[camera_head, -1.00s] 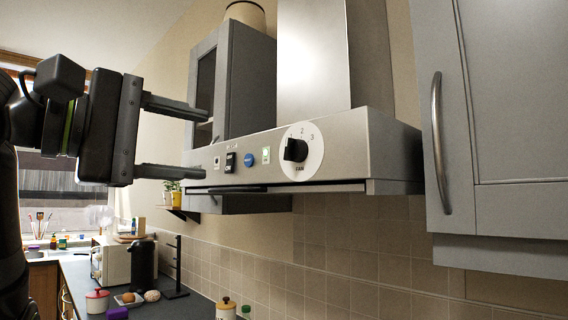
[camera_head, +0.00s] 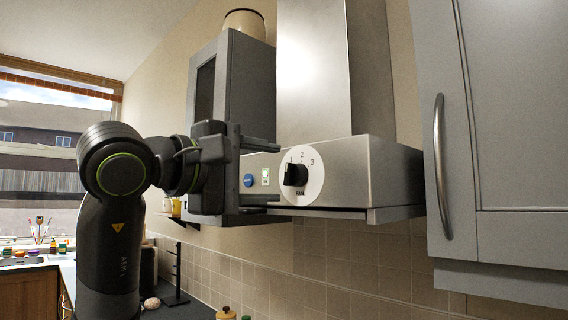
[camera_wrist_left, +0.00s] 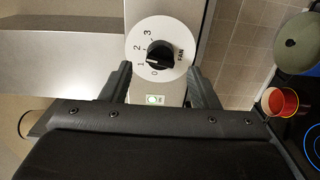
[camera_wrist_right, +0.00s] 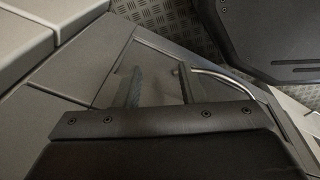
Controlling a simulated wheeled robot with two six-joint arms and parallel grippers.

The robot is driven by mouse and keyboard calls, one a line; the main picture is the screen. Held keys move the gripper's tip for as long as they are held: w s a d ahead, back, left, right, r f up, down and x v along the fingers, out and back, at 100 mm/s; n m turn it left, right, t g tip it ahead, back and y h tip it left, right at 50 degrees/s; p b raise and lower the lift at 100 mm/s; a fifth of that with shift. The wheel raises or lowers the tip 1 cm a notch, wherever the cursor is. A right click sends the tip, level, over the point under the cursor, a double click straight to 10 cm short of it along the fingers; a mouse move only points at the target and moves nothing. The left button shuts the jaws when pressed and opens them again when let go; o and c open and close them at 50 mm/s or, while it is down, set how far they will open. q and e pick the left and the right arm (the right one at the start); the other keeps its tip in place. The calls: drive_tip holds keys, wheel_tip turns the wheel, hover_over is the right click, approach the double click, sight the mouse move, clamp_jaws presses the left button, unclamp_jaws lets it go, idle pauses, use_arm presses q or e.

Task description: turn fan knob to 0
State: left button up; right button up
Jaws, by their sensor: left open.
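The fan knob (camera_head: 295,175) is black on a round white dial (camera_head: 315,181), on the front of the steel range hood. In the left wrist view the knob (camera_wrist_left: 159,57) is just beyond my fingertips, and its white mark seems to point near 1, with 0 beside it. My left gripper (camera_head: 277,172) is open and empty, with one finger above and one below the knob's height, just left of the dial. It shows no contact with the knob. My right gripper (camera_wrist_right: 157,88) appears only in its wrist view, its fingers apart with nothing between them.
A blue button (camera_head: 248,180) and a green-lit switch (camera_head: 265,176) sit left of the dial. A grey cabinet with a metal handle (camera_head: 441,165) stands at the right. A red pot (camera_wrist_left: 280,101) and a lidded pot (camera_wrist_left: 300,42) are below at the hob.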

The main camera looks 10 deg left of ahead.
sight(286, 175)
use_arm(q)
drive_tip(key=shift+p+x, duration=0.5)
drive_tip(key=shift+x, duration=1.65)
drive_tip(key=c, duration=1)
